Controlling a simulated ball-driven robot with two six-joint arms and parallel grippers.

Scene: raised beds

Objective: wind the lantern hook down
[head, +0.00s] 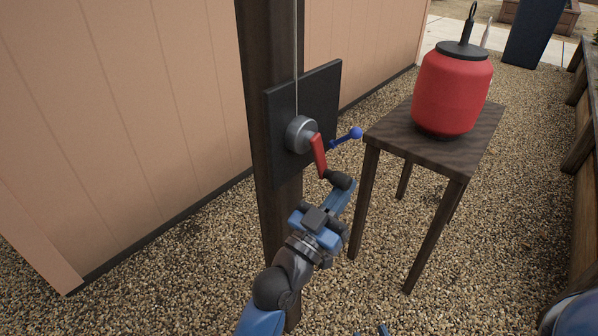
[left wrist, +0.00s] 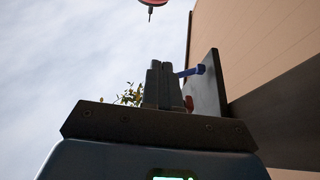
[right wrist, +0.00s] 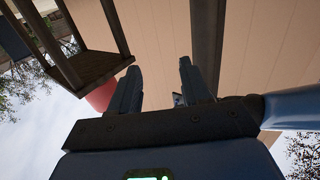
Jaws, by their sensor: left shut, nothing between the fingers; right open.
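A grey winch drum (head: 302,134) sits on a dark board on the post, with a red crank arm (head: 319,156) pointing down to a dark grip (head: 337,179). A lever with a blue ball (head: 355,133) sticks out to the right; it also shows in the left wrist view (left wrist: 190,71). A red piece with a dark hook (left wrist: 150,4) hangs high against the sky. My left gripper (head: 346,190) is shut and empty, close by the crank grip; contact is unclear. My right gripper (head: 371,331) is low at the bottom edge; the right wrist view shows it open (right wrist: 160,75).
A red lantern (head: 452,92) stands on a dark wooden table (head: 397,135) right of the winch. The dark post (head: 268,60) carries the board (head: 322,92), with a thin cable running up from the drum. A tan wall (head: 130,120) is behind. Gravel ground lies around.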

